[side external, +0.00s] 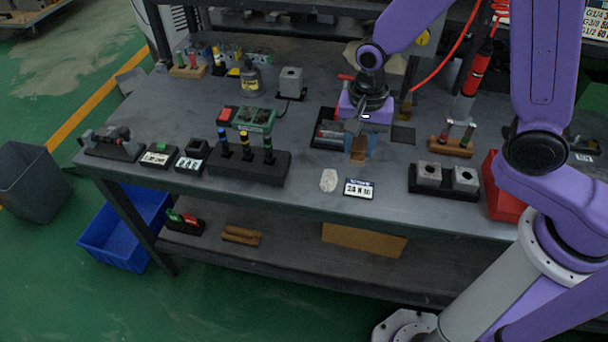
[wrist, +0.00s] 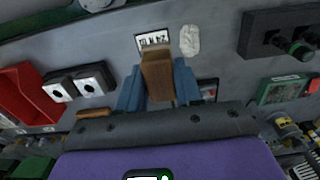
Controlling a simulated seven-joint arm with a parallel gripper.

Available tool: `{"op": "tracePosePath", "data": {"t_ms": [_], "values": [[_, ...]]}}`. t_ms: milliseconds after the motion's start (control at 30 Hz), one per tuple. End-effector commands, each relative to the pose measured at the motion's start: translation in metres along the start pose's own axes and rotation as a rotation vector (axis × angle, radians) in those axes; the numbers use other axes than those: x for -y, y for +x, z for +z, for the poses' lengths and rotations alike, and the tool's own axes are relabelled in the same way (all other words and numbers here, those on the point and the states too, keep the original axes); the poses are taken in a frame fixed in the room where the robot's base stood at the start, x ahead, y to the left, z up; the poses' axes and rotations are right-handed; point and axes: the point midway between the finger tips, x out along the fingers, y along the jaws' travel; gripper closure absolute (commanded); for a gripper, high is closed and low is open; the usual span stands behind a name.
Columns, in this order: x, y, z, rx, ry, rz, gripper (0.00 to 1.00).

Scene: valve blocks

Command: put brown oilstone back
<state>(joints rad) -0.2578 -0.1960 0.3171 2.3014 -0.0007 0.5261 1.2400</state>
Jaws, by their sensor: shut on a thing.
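The brown oilstone (side external: 357,156) is a small brown block in my gripper (side external: 361,146), above the middle of the bench in the side external view. In the wrist view the oilstone (wrist: 158,78) sits between the two blue fingers of my gripper (wrist: 160,72), which are shut on it. Its far end sticks out past the fingertips toward the white label card (wrist: 150,38). I cannot tell how high it is above the bench. A dark shallow tray (side external: 322,143) with tools in it lies just left of my gripper and is partly hidden by it.
A white cloth (side external: 328,180) and a label card (side external: 358,188) lie near the front edge. A black holder with two grey blocks (side external: 429,173) and a red bin (side external: 500,200) stand right. A dark pad (side external: 403,135) lies bare.

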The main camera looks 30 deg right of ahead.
Motion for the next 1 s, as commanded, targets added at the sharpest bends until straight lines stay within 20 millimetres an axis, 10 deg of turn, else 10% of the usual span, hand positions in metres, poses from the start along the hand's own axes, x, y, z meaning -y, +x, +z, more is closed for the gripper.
{"op": "tracePosePath", "data": {"t_ms": [267,1000], "values": [[-0.001,0.005,0.018,0.0,0.0,0.001,0.93],[0.103,0.078,-0.022,0.001,0.001,0.002,0.93]]}}
